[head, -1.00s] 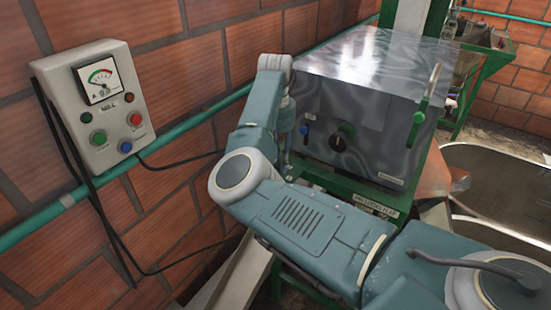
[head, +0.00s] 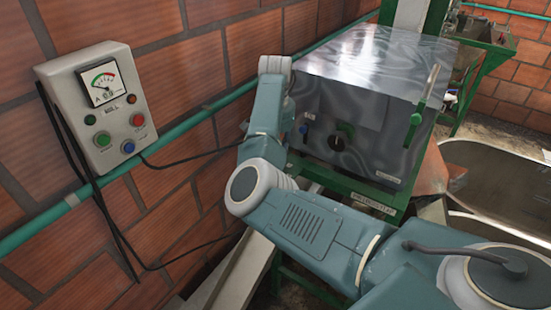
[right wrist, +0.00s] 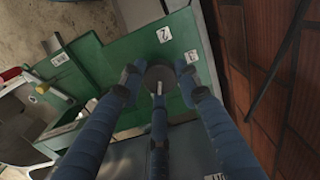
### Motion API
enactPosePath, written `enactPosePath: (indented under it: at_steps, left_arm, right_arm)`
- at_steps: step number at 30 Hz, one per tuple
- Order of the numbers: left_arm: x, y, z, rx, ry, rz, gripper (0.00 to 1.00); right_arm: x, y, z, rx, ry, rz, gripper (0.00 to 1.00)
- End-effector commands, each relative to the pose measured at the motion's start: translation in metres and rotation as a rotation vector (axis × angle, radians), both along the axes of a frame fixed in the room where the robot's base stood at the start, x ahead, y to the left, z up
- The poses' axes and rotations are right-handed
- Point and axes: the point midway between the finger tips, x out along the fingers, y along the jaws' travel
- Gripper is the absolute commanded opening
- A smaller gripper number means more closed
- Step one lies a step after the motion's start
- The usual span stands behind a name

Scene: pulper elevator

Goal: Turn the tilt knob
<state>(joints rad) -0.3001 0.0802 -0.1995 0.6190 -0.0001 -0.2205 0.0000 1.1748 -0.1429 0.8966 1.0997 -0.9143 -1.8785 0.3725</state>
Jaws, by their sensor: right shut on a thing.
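A dark round knob (right wrist: 160,76) with a pale pointer mark sits against a green panel in the right wrist view. I take it for the tilt knob. My right gripper (right wrist: 160,82) has its three blue fingers closed around this knob. In the head view my right arm reaches to the left side of the grey metal machine (head: 365,100), and its gripper is hidden there. My left gripper is in neither view.
A control box (head: 98,105) with a dial and several buttons hangs on the brick wall (head: 185,75) at left. A green pipe (head: 180,130) runs along that wall. A green-handled lever (head: 421,105) stands at the machine's right. A large metal basin (head: 500,185) is further right.

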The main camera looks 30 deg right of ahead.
Motion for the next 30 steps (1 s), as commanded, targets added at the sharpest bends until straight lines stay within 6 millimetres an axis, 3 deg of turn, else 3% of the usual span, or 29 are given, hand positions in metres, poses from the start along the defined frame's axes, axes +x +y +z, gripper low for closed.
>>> enactPosePath:
  at_steps: [30]
  left_arm:
    - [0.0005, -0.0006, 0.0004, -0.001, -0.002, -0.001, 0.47]
  right_arm:
    - [0.0014, -0.0014, 0.0025, -0.001, -0.007, -0.934, 0.06]
